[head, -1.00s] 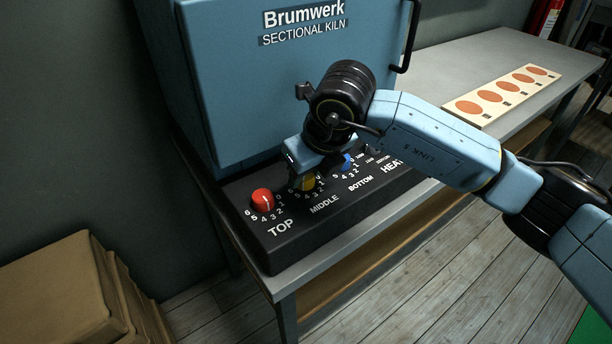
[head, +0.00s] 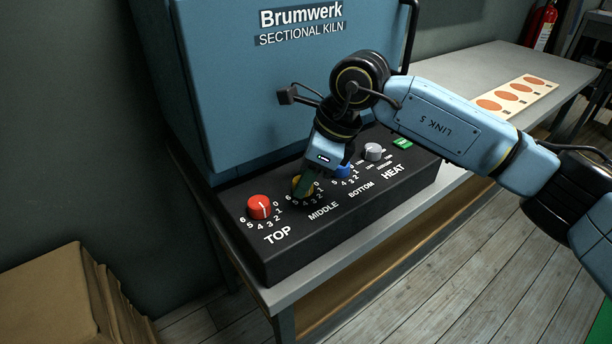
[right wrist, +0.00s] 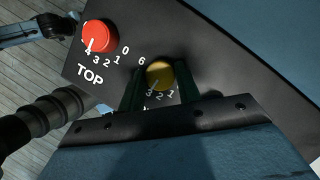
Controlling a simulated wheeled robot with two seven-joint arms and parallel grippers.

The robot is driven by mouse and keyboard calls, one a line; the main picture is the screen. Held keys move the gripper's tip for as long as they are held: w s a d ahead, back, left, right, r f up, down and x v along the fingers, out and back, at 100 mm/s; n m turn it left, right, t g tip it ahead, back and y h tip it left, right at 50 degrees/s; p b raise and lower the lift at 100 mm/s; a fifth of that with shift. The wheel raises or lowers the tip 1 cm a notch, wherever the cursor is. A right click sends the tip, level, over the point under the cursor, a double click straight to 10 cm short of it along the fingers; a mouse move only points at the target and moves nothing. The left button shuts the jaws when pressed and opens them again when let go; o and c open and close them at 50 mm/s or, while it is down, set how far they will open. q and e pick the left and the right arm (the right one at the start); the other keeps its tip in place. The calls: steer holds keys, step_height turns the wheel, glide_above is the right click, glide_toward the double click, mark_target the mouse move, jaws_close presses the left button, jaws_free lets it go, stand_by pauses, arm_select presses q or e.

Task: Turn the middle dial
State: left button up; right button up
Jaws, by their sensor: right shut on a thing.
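The yellow middle dial (head: 296,183) is on the black control panel (head: 262,253) of the kiln, above the word MIDDLE. My right gripper (head: 305,182) reaches down onto it, its fingers shut on the dial and hiding part of it in the head view. In the right wrist view the dial (right wrist: 160,73) sits between the two dark fingers of my right gripper (right wrist: 160,88), with some of its scale numbers showing. My left gripper is in neither view.
The red top dial (head: 259,207) is left of the yellow one. The blue bottom dial (head: 343,171), grey heat dial (head: 374,151) and green switch (head: 402,143) are to the right. The blue kiln (head: 250,110) rises behind. A card with orange discs (head: 545,92) lies on the table.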

stand_by(0.6)
steer(key=o, duration=1)
steer(key=shift+c, duration=0.2)
steer(key=shift+d+r, duration=0.2)
steer(key=shift+r, duration=0.3)
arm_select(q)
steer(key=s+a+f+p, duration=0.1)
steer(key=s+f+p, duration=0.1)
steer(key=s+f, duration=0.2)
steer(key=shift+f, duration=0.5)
arm_select(e)
steer(key=v, duration=1.2)
steer(key=shift+r, duration=0.2)
steer(key=shift+w, duration=0.1)
